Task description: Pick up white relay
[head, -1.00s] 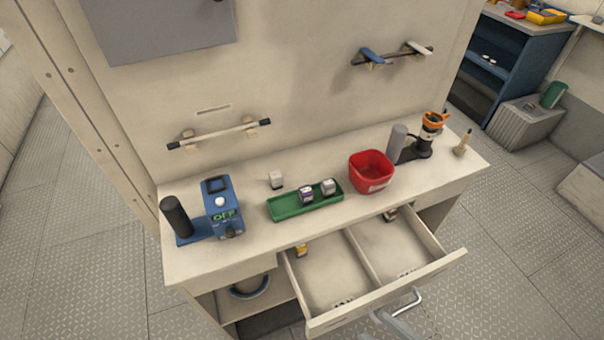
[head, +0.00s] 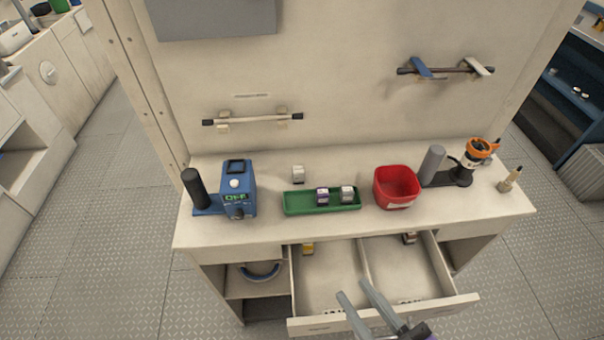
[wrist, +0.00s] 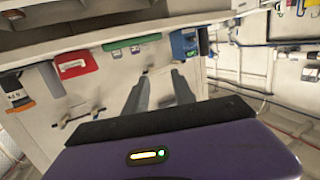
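A small white relay block (head: 297,174) stands alone on the white counter, behind the green tray (head: 292,204). Two more relay blocks sit in the tray: a purple-and-white one (head: 322,195) and a pale grey-white one (head: 347,193). My gripper (head: 353,288) is in front of the counter, over the open drawer's front, well away from these blocks. Its two fingers are apart with nothing between them; they also show apart in the wrist view (wrist: 158,85). The wrist view appears upside down, with the tray (wrist: 132,42) far off along the top.
A blue device (head: 239,190) with a display stands left on the counter. A red bin (head: 396,188) and a grey cylinder (head: 432,165) stand right of the tray. The open drawer (head: 330,275) juts out below, with a yellow item (head: 308,248) inside. A rail (head: 252,119) is on the back wall.

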